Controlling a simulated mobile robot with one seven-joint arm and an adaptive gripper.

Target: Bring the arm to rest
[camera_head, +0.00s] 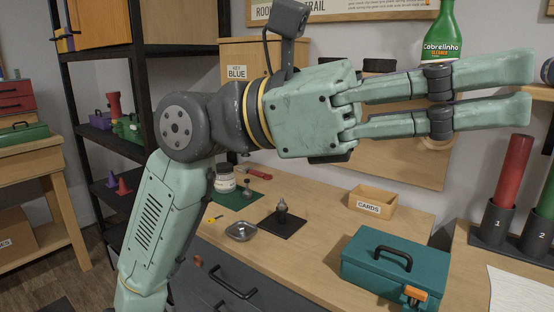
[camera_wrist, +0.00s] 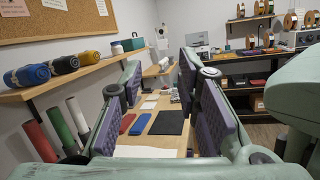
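My gripper (camera_head: 526,91) is held up above the workbench, pointing to the right in the head view. Its two pale green fingers are apart, one above the other, with nothing between them. In the wrist view the purple finger pads stand on either side of a clear gap (camera_wrist: 160,90), so the gripper is open and empty. My arm (camera_head: 152,215) rises from the lower left and bends at the dark joint. The hand covers part of the back wall and shelf in the head view.
Below are a wooden workbench (camera_head: 325,240), a teal toolbox (camera_head: 372,267), a CARDS box (camera_head: 375,200), a metal dish (camera_head: 241,231) and a white jar (camera_head: 225,181). A green cleaner bottle (camera_head: 441,35) stands behind the fingers. A red tube (camera_head: 514,170) stands at right.

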